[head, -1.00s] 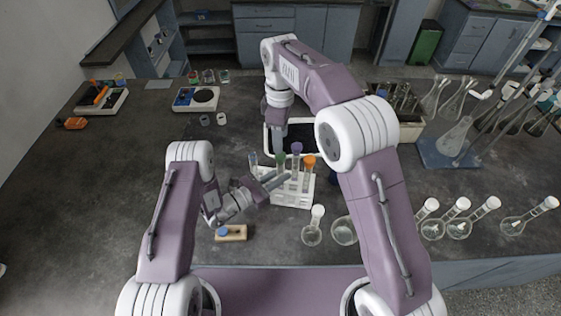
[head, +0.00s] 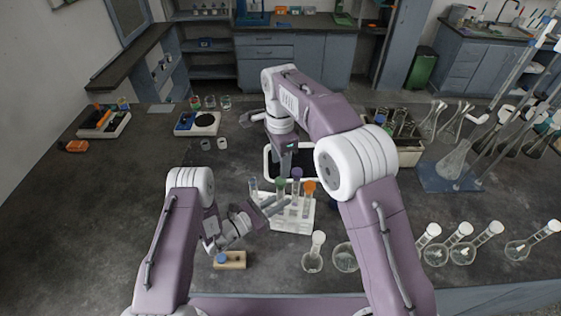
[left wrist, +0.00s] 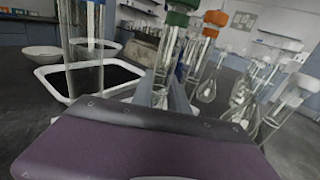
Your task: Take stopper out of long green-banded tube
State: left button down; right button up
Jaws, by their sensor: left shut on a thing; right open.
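A white rack (head: 291,222) holds several upright tubes with coloured stoppers: green (head: 280,184), purple (head: 297,173) and orange (head: 309,187). My left gripper (head: 276,206) reaches in from the left and is shut on the green-stoppered tube, below its stopper. In the left wrist view this clear tube (left wrist: 165,62) stands between the fingers, its green stopper (left wrist: 177,18) seated on top. A green band on the glass is too small to make out. My right gripper (head: 285,168) is open and points down just behind and above the green stopper, apparently empty; its fingertips are hard to see.
The orange stopper (left wrist: 216,17) is close on the right in the left wrist view. A black-centred white tray (head: 274,158) lies behind the rack. A small wooden block (head: 232,262) with a blue top and a round flask (head: 314,258) stand in front.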

aim_at(281, 180)
notch_tip(281, 180, down, 8)
grip_shut()
jog(key=n, duration=0.7)
jog(key=shift+n, duration=0.3)
jog(key=n, duration=0.6)
jog(key=shift+r, duration=0.1)
jog(key=n, duration=1.5)
